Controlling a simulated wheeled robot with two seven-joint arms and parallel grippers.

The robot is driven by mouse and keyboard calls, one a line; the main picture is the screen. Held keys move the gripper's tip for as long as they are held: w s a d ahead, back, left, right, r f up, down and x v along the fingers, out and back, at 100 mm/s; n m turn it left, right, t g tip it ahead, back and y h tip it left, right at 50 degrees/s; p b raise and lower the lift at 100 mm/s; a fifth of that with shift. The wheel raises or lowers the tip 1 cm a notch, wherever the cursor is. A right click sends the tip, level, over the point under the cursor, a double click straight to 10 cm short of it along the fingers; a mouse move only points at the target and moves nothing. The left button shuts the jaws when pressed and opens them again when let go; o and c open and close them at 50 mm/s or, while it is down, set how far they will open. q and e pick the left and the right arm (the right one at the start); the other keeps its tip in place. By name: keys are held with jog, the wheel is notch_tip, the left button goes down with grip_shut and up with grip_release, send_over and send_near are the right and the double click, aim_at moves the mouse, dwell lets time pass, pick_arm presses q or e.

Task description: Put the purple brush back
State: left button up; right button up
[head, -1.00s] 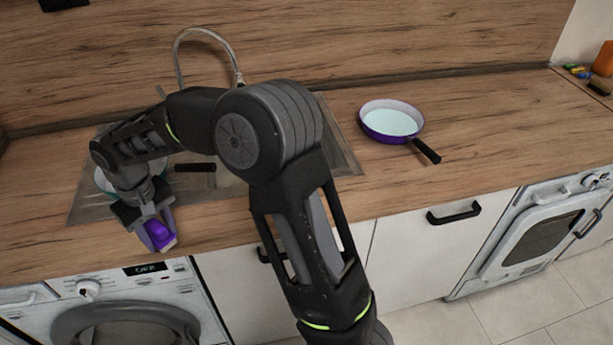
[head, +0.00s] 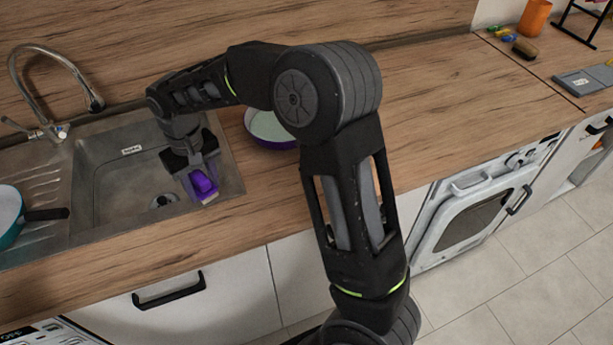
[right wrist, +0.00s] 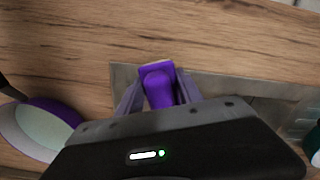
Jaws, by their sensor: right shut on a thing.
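The purple brush (head: 203,185) is between the fingers of my right gripper (head: 198,188), which is shut on it. The head view shows it over the right front edge of the sink, with pale bristles toward the counter front. The brush also shows in the right wrist view (right wrist: 158,86), between both fingers and above the wooden counter and sink rim. How far it is above the surface I cannot tell. My left gripper is not in view.
The sink (head: 130,180) has a tap (head: 50,130) behind it and a teal pan (head: 8,212) at its left. A purple pan (head: 268,128) sits on the counter, partly hidden by my right arm. Sponges (head: 500,33), a brown brush (head: 525,48) and an orange cup (head: 534,18) stand back right.

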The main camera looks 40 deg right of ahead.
jog(key=shift+d+r, duration=0.15)
jog(key=shift+d, duration=0.2)
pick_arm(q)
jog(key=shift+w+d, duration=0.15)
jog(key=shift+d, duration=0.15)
pick_arm(e)
jog(key=shift+d, duration=0.1)
